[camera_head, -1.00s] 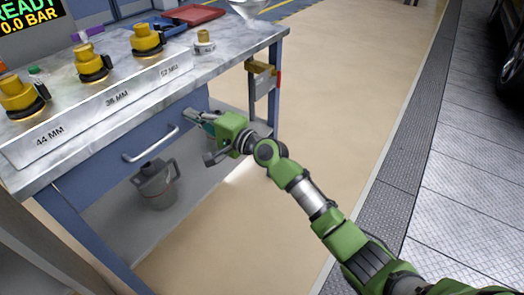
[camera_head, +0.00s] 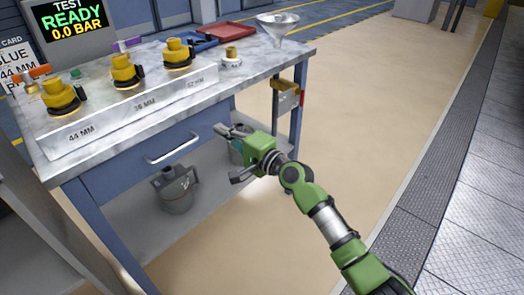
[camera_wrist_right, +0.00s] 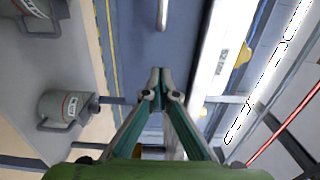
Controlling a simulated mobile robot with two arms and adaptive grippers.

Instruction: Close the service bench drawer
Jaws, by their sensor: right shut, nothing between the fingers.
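The service bench drawer has a blue front (camera_head: 190,141) under the marble worktop, with a silver bar handle (camera_head: 172,146). The front looks about flush with the bench, but I cannot tell whether a small gap remains. My right gripper (camera_head: 222,130) is shut and empty, in front of the drawer's right end and right of the handle. I cannot tell whether its tips touch the front. In the right wrist view the shut fingertips (camera_wrist_right: 160,78) point along the blue front, with the handle (camera_wrist_right: 162,14) beyond them. My left gripper is not in view.
On the worktop (camera_head: 110,135) stand several yellow-capped fittings (camera_head: 127,70), a clear funnel (camera_head: 278,28) and a red tray (camera_head: 225,33). Grey jugs (camera_head: 176,190) stand on the lower shelf. The floor (camera_head: 370,110) right of the bench is clear.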

